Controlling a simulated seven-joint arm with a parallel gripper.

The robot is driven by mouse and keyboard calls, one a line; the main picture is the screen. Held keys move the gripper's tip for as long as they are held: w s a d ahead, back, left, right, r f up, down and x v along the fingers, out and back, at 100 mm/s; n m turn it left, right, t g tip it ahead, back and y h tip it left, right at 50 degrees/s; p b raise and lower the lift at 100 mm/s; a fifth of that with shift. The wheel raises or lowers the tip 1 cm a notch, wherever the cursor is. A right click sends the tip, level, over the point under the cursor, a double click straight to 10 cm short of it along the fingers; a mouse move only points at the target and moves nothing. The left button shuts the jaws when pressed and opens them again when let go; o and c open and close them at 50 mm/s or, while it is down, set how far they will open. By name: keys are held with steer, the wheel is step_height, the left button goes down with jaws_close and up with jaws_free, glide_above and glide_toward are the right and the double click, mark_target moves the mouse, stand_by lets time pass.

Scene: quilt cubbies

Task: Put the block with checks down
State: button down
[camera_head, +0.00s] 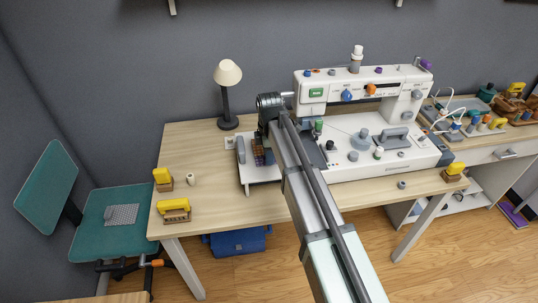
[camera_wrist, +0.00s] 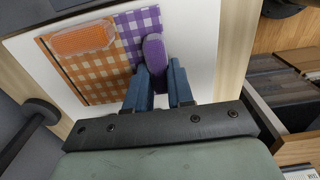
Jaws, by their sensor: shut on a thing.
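A purple checked block (camera_wrist: 128,28) with a rounded purple grip (camera_wrist: 153,55) on it shows in the wrist view. My gripper (camera_wrist: 160,85), with blue fingers, is shut on that purple grip. Beside it, to the left, is an orange checked block (camera_wrist: 95,85) with an orange grip (camera_wrist: 85,40). The two blocks appear edge to edge over a white surface (camera_wrist: 203,35). I cannot tell whether the purple block touches that surface. In the head view my arm hides much of the blocks; a small orange-brown checked patch (camera_head: 259,153) shows beside it.
A white sewing machine (camera_head: 385,150) stands right of my gripper on the wooden table (camera_head: 195,142). A lamp (camera_head: 227,95) stands behind to the left. Yellow-handled stamps (camera_head: 175,207) are at the table's left. A green chair (camera_head: 112,222) is further left. The table's left middle is mostly clear.

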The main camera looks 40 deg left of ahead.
steer(key=c, duration=1)
jaws_free()
steer(key=shift+f, duration=0.1)
step_height(320, 180, up, 12)
steer(key=shift+r, duration=0.15)
